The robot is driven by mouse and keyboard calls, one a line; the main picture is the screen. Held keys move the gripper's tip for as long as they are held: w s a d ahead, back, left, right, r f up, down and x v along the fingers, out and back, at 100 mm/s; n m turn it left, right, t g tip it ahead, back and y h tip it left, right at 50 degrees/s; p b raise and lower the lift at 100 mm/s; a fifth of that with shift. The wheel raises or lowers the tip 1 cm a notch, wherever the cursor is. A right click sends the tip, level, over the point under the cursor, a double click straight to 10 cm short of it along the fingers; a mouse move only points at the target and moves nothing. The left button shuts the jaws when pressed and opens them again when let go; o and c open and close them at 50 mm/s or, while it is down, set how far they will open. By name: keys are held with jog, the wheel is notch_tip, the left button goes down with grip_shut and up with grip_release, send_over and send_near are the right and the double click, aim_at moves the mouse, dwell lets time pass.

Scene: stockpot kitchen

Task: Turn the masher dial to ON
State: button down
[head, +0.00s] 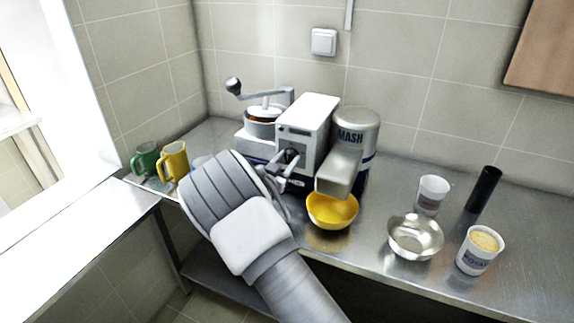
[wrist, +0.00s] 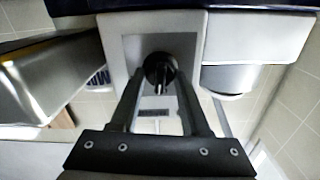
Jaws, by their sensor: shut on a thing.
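The masher (head: 308,112) is a white and grey box on the steel counter, with a silver canister (head: 357,128) marked MASH at its right. Its dark dial (head: 289,156) is on the front face. In the wrist view the dial (wrist: 158,68) is a black round knob with a pointed grip, on a pale panel. My gripper (wrist: 160,82) reaches up to the front face, its two fingers shut on the dial, one on each side. In the head view my wrist hides part of the machine's lower left. I cannot read any ON or OFF mark.
A yellow bowl (head: 331,212) sits below the masher's spout. A metal bowl (head: 415,238), two tubs (head: 432,194) (head: 477,252) and a black cylinder (head: 484,189) stand to the right. Green (head: 146,159) and yellow mugs (head: 174,161) stand at left. A hand-cranked pot (head: 262,122) is behind.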

jog(key=m+b, duration=0.1)
jog(key=b, duration=0.1)
jog(key=f+m+b, duration=0.1)
jog(key=b, duration=0.1)
jog(key=shift+d+m, duration=0.1)
jog(key=shift+m, duration=0.3)
jog(key=m+b, duration=0.4)
jog(key=b, duration=0.3)
jog(key=m+b, duration=0.3)
jog(key=b, duration=0.2)
jog(key=shift+r+m, duration=0.1)
jog(key=shift+m, duration=0.2)
jog(key=m+b, duration=0.2)
jog(key=shift+r+b, duration=0.15)
jog(key=shift+b, duration=0.2)
jog(key=shift+r, duration=0.1)
jog(key=shift+c, duration=2)
grip_release()
